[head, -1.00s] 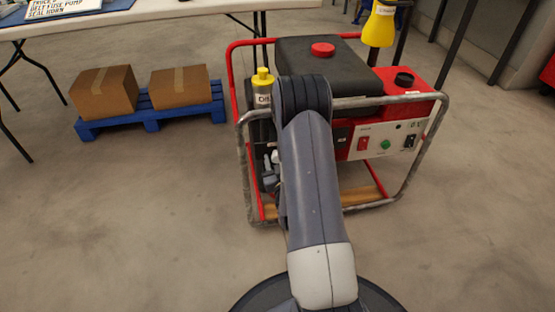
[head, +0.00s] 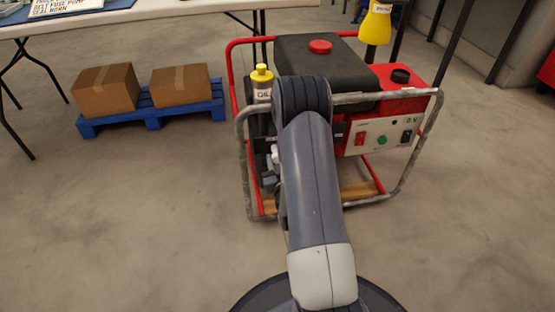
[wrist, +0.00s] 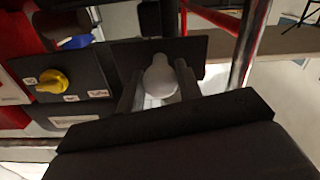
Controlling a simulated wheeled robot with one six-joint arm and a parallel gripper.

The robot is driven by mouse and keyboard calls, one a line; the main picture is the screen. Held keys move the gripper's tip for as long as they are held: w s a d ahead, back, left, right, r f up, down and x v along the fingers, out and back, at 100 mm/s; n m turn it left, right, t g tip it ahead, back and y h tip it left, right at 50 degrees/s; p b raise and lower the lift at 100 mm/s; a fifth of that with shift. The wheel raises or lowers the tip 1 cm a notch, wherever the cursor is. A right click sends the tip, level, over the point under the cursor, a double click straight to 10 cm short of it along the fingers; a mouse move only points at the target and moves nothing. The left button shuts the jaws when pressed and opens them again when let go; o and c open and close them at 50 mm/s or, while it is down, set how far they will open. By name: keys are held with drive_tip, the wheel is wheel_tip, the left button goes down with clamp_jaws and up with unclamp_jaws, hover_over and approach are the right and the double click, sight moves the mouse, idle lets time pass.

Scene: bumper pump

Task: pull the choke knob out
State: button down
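A pale grey rounded knob (wrist: 160,82), which looks like the choke knob, stands in front of a dark plate (wrist: 200,52) in the wrist view. My gripper (wrist: 160,92) has one finger on each side of it, and the knob fills the gap between them, so the gripper looks shut on it. How far the knob stands out from its mount is hard to tell. In the head view my arm hides the knob and the gripper. The red-framed pump set (head: 345,75) stands on the floor ahead.
In the wrist view a yellow knob (wrist: 55,82) on a labelled dark panel lies left, and a frame tube (wrist: 245,45) stands right. In the head view a yellow-capped oil bottle (head: 261,82) is beside the arm. A blue pallet (head: 150,113) with boxes is left; the near floor is clear.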

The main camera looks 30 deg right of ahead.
drive_tip(key=shift+s+a, duration=0.1)
drive_tip(key=shift+s, duration=0.2)
drive_tip(key=c, duration=1)
unclamp_jaws()
drive_tip(key=shift+o, duration=0.2)
drive_tip(key=p+v, duration=0.1)
drive_tip(key=v, duration=0.9)
drive_tip(key=shift+s+p, duration=0.3)
drive_tip(key=shift+s, duration=0.1)
